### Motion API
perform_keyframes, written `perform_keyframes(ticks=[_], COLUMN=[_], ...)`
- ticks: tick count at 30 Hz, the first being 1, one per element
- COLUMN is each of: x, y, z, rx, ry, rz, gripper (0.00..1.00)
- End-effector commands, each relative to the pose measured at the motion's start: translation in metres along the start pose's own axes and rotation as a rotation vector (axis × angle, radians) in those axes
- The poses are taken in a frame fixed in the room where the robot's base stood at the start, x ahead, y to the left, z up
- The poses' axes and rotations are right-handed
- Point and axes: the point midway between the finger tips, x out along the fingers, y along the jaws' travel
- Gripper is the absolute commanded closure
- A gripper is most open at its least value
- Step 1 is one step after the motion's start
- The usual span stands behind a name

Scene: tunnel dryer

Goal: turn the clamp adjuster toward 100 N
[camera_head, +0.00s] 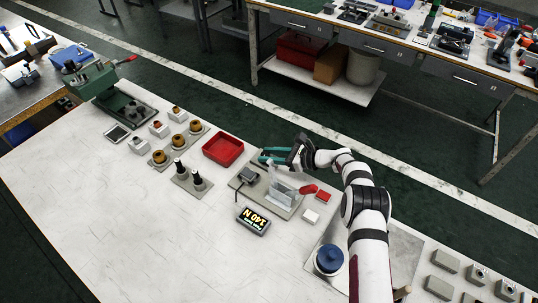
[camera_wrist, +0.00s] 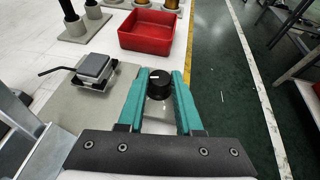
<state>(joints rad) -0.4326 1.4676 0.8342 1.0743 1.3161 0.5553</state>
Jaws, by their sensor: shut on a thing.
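The clamp adjuster is a round black knob (camera_wrist: 159,84) with a pale mark on top, seen in the wrist view. My gripper (camera_wrist: 160,82) has its two teal fingers on either side of the knob, shut on it. In the head view my gripper (camera_head: 268,156) is at the back edge of the clamp's grey base plate (camera_head: 246,193), and the knob is hidden there. A black display (camera_head: 253,220) in front of the plate shows yellow digits that read about 140 N.
A red tray (camera_head: 223,150) stands to the left of the plate; it also shows in the wrist view (camera_wrist: 147,31). A grey block with a black rod (camera_head: 248,175) sits on the plate. A clear upright panel (camera_head: 281,190) stands close by. The table's front left is free.

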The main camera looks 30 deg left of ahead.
Motion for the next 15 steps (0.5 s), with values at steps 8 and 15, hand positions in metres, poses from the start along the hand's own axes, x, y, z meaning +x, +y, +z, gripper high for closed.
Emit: perform_keyframes(ticks=[8, 15], x=[-0.0007, -0.0009], y=[-0.0002, 0.0000], z=[0.0014, 0.0011], rx=[-0.018, -0.017], ry=[0.003, 0.003], rz=[0.044, 0.044], gripper=[1.00, 0.53])
